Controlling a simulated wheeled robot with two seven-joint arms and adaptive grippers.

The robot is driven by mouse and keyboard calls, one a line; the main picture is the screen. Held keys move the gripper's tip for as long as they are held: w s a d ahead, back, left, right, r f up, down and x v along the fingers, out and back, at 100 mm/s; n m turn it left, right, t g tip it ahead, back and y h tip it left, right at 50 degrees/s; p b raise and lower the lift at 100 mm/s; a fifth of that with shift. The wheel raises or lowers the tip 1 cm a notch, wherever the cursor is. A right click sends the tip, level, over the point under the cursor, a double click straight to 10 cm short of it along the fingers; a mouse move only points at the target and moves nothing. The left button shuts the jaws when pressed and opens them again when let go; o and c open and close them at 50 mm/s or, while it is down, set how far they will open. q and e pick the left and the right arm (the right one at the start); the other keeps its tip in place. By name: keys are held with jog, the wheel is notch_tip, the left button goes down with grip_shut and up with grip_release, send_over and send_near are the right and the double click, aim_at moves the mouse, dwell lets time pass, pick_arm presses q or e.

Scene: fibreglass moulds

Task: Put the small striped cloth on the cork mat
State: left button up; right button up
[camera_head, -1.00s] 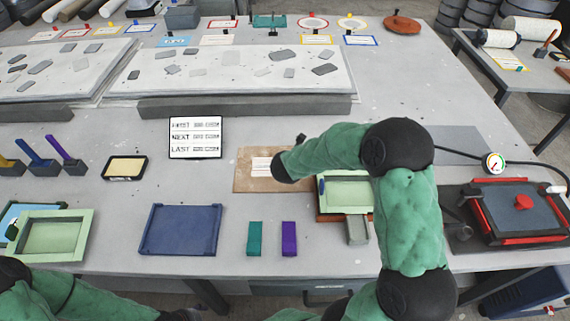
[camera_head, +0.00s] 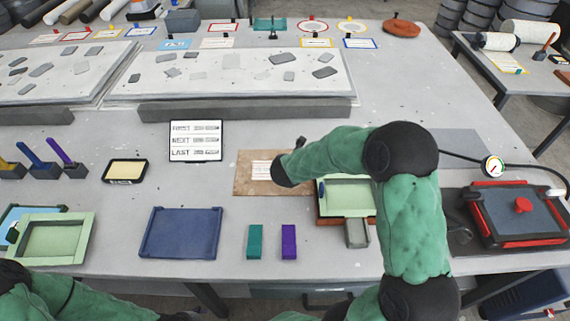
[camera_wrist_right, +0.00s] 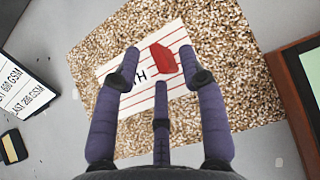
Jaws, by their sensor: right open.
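The small striped cloth (camera_head: 262,170), white with red lines, lies on the cork mat (camera_head: 242,172) in the head view. In the right wrist view the cloth (camera_wrist_right: 114,74) lies flat on the speckled mat (camera_wrist_right: 242,62), with dark letters and a red patch showing on it. My right gripper (camera_wrist_right: 160,78) is over the cloth with its fingers spread and nothing between them. In the head view my right wrist hides part of the mat and most of that gripper. My left arm shows at the lower left, but its fingers are out of the picture.
A sign (camera_head: 195,141) stands behind the mat at left. A green-framed tray (camera_head: 347,203) is right of the mat, partly behind my right arm. Teal (camera_head: 255,241) and purple (camera_head: 289,241) blocks and a blue tray (camera_head: 181,232) lie in front. Bare table separates them.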

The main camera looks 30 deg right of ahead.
jog(key=p+v, duration=0.3)
jog(key=v, duration=0.8)
